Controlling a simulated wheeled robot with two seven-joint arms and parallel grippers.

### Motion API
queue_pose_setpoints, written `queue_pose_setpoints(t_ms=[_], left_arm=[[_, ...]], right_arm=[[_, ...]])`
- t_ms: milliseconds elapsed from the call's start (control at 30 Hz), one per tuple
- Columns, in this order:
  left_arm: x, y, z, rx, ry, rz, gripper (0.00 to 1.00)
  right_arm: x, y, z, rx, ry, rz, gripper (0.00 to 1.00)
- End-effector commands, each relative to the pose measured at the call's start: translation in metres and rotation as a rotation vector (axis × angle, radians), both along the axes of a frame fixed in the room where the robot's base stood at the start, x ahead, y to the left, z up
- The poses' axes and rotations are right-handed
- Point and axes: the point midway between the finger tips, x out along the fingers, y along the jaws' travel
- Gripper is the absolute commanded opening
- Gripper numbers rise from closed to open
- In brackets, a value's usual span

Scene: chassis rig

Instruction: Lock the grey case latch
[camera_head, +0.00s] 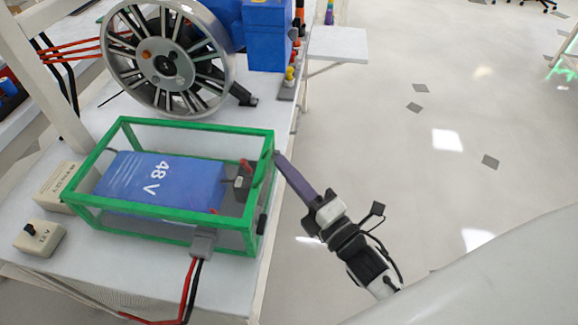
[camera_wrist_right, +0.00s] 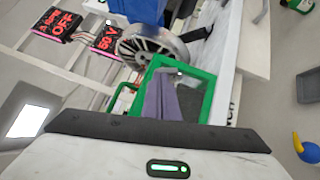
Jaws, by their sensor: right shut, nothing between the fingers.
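The case (camera_head: 99,163) is a clear box with a green frame, standing on the white bench with a blue 48 V battery (camera_head: 165,182) inside. I cannot clearly make out a grey latch; a small dark piece (camera_head: 262,224) sits on the case's right end, near the front corner. My right gripper (camera_head: 279,158) is shut and empty, its long purple fingers reaching the case's top right back corner; I cannot tell whether they touch. In the right wrist view the shut fingers (camera_wrist_right: 173,80) overlap the case's green frame (camera_wrist_right: 209,100). My left gripper is not in view.
A grey connector (camera_head: 204,241) with red and black cables sits at the case's front. A spoked wheel (camera_head: 168,62) stands behind. A switch box (camera_head: 39,238) is at left. Open floor (camera_head: 440,190) lies to the right of the bench.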

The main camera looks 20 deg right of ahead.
Motion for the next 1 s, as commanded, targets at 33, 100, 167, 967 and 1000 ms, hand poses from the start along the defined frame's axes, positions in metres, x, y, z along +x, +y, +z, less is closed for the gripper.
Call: queue_pose_setpoints(t_ms=[33, 100, 167, 967, 1000], left_arm=[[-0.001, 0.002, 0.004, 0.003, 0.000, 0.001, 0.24], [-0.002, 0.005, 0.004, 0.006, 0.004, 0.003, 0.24], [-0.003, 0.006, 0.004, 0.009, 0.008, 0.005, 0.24], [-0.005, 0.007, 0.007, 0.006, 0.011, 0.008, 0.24], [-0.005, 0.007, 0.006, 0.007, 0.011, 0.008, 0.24]], right_arm=[[0.000, 0.002, 0.004, 0.007, 0.009, 0.004, 0.00], [0.000, 0.002, 0.004, 0.014, 0.019, 0.003, 0.00], [0.000, 0.002, 0.005, 0.013, 0.017, 0.004, 0.00], [-0.005, 0.009, 0.002, 0.015, 0.017, 0.006, 0.00], [-0.008, 0.013, 0.000, 0.016, 0.017, 0.007, 0.00]])
